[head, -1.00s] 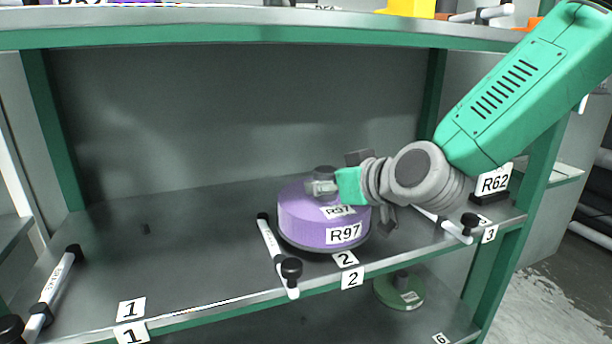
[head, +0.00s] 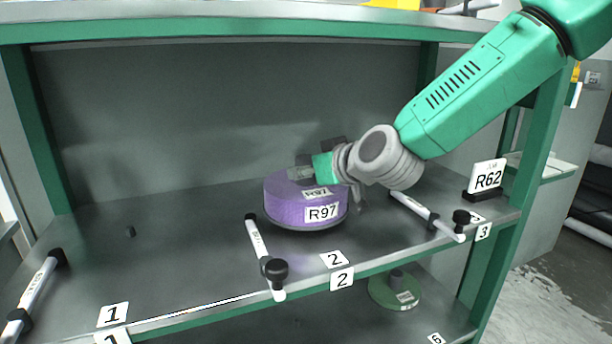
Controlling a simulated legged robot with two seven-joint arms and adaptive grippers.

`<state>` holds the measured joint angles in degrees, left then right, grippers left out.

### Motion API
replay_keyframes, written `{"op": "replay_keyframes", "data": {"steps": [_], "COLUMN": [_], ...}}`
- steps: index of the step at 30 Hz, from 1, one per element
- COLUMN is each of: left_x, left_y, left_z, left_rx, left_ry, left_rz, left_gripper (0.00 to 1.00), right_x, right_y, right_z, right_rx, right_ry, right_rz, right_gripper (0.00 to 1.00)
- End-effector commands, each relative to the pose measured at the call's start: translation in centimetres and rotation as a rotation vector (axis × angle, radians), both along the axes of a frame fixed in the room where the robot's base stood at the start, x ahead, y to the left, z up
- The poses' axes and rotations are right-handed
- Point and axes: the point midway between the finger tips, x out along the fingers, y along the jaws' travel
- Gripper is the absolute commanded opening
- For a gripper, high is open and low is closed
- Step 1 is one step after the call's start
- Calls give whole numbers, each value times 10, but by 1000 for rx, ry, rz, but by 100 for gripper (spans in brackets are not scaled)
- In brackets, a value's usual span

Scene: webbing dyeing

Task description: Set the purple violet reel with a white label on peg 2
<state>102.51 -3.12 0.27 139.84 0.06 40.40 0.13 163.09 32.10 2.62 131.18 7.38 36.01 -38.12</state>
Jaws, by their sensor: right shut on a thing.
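The purple violet reel (head: 292,211) has white labels reading R97 on its side and top, and a dark rim at its bottom. It is upright over the middle bay of the shelf, behind the number 2 cards (head: 342,279). My right gripper (head: 303,174) reaches in from the right and is shut on the reel at its top centre. Peg 2 is not visible; the reel and gripper hide that part of the bay. I cannot tell whether the reel touches the shelf or sits on the peg. My left gripper is not in view.
The grey shelf (head: 185,265) has white rods with black knobs beside the reel, left (head: 259,245) and right (head: 425,215). An R62 card (head: 487,176) stands right. A green reel (head: 382,292) lies below.

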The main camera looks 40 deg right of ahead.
Motion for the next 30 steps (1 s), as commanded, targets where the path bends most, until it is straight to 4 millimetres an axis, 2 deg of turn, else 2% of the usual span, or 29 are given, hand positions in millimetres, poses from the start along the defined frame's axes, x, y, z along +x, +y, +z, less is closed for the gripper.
{"op": "replay_keyframes", "data": {"steps": [9,25,30], "left_x": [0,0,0], "left_y": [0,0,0], "left_z": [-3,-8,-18], "left_rx": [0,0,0], "left_ry": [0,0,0], "left_rz": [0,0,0], "left_gripper": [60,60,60], "right_x": [24,62,61], "right_y": [1,-13,-11], "right_z": [4,2,-12], "right_rx": [-8,-1,-5], "right_ry": [-5,-6,-4], "right_rz": [2,-1,2], "right_gripper": [0,0,0]}}
